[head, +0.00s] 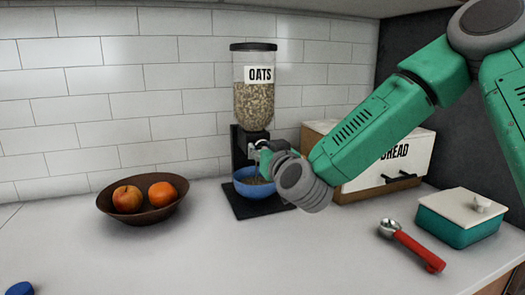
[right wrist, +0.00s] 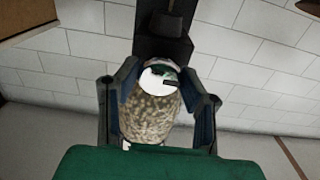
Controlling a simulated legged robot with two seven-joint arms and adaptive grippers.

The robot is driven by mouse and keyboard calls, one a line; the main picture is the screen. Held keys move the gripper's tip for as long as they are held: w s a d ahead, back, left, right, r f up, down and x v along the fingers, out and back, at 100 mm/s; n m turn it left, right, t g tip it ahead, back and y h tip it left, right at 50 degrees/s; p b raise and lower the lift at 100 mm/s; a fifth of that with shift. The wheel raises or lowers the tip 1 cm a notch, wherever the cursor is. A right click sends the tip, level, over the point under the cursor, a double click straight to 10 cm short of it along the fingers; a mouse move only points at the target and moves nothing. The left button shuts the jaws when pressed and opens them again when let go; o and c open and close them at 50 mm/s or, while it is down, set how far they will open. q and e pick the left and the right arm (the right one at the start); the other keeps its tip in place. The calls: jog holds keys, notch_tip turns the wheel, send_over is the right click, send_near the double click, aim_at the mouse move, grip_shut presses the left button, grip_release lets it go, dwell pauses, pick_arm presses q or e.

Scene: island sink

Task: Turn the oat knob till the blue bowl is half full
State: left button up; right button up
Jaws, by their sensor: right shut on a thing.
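The oat dispenser (head: 254,100) stands against the tiled wall in the head view, its clear hopper holding oats below an "OATS" label. The blue bowl (head: 245,184) sits on its black base under the spout, with some oats visible inside; my wrist covers part of it, so the level is hard to judge. My right gripper (head: 261,149) is shut on the oat knob at the dispenser's front, and the knob is mostly hidden. In the right wrist view my right gripper's fingers (right wrist: 160,98) frame the oats and a white round part. My left gripper is not in view.
A brown fruit bowl (head: 164,209) stands left of the dispenser. The bread box (head: 361,187) is behind my right arm. A red-handled scoop (head: 415,248) and a teal box with a pale lid (head: 455,230) lie at right. The front middle counter is clear.

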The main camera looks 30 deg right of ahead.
jog(key=shift+a+r+m, duration=0.2)
jog(key=shift+m, duration=0.1)
jog(key=shift+d+f+m, duration=0.1)
jog(key=shift+d+m, duration=0.2)
jog(key=shift+m, duration=0.7)
jog(key=shift+m+b, duration=0.35)
jog(key=shift+m, duration=1.05)
jog(key=o, duration=1.1)
jog(key=shift+c, duration=0.2)
jog(key=shift+o, duration=0.4)
jog(key=shift+s, duration=0.1)
